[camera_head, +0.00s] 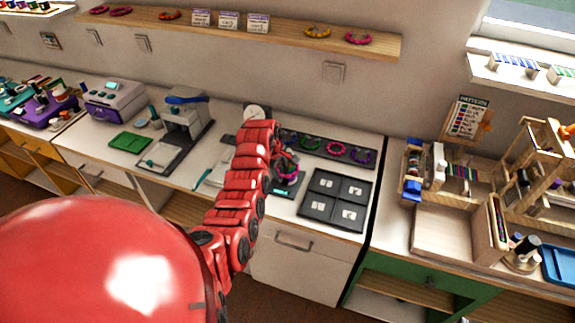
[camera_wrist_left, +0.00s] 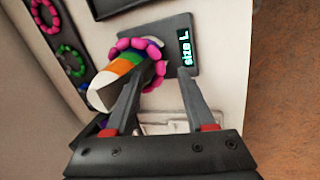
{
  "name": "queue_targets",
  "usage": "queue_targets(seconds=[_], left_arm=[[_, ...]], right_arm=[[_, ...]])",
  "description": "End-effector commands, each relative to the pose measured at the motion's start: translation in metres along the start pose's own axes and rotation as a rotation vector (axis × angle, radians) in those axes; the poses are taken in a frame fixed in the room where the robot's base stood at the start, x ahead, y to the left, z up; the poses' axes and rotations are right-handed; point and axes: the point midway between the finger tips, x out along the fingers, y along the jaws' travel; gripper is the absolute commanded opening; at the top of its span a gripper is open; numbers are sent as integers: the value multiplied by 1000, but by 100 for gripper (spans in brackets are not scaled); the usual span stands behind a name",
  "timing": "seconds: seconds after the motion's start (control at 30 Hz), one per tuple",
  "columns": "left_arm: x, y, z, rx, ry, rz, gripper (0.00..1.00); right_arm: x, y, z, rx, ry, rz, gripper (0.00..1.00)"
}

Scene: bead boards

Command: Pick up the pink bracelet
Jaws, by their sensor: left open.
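The pink bracelet (camera_wrist_left: 127,44) sits around a striped cone (camera_wrist_left: 125,72) on a dark grey base (camera_wrist_left: 178,30) whose small display reads "size L". In the head view, a pink bracelet (camera_head: 288,174) shows on the counter beside the end of my red left arm. My left gripper (camera_wrist_left: 161,72) is open, with its fingertips close to the bracelet's near right side. The left finger overlaps part of the cone and bracelet in the wrist view. Nothing is held between the fingers. My right gripper is not in view.
A dark tray (camera_head: 323,144) with green, pink and purple bracelets lies behind. A black board (camera_head: 313,208) with square sections lies to the right. A grey press-like machine (camera_head: 186,125) stands to the left. A wall shelf (camera_head: 290,36) holds more bracelets.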

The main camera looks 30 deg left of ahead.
Motion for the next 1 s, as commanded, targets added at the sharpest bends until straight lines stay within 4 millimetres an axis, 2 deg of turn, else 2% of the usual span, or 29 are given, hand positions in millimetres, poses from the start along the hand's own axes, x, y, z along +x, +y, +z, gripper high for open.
queue_targets(seconds=[0.03, 0.33, 0.63, 0.67, 0.93, 1.0], left_arm=[[3, -2, 0, 0, -3, -9, 55], [23, 0, 0, 1, -1, -3, 55], [25, -1, 0, 0, -1, -2, 55], [25, -1, 0, 0, -1, -2, 51], [24, 0, 0, 1, -1, -1, 2], [24, 0, 0, 1, -1, -1, 0]], right_arm=[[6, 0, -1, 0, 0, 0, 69], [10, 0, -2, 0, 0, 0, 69], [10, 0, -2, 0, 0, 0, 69], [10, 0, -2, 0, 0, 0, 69], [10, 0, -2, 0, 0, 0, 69], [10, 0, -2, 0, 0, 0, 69]])
